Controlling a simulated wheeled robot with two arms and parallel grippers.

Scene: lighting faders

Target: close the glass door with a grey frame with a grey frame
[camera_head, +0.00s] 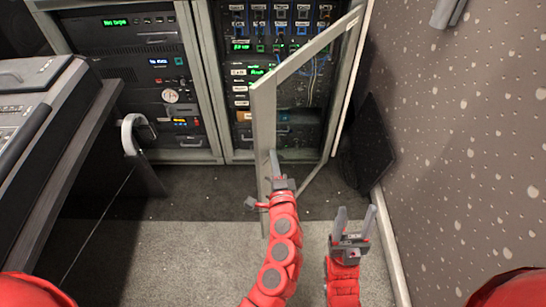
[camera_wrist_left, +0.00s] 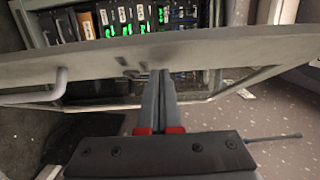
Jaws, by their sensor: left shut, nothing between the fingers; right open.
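The glass door with a grey frame (camera_head: 264,115) stands open, swung out from the right-hand rack, its far side by the rack's right edge. In the left wrist view its frame (camera_wrist_left: 220,48) crosses the picture as a broad grey band, with a bar handle (camera_wrist_left: 58,88) at left. My left gripper (camera_head: 274,157) is shut and empty at the free-edge side of the door. Its fingertips (camera_wrist_left: 160,74) overlap the frame's lower edge in the wrist view; I cannot tell whether they touch. My right gripper (camera_head: 356,214) is open and empty, to the right of the door.
The right-hand rack (camera_head: 240,155) holds lit units and cables. A left-hand rack (camera_head: 135,40) stands beside it. A desk with a console (camera_head: 40,110) is at left. A speckled wall (camera_head: 460,130) and a dark panel (camera_head: 371,145) bound the right side. Carpet is clear left of the door.

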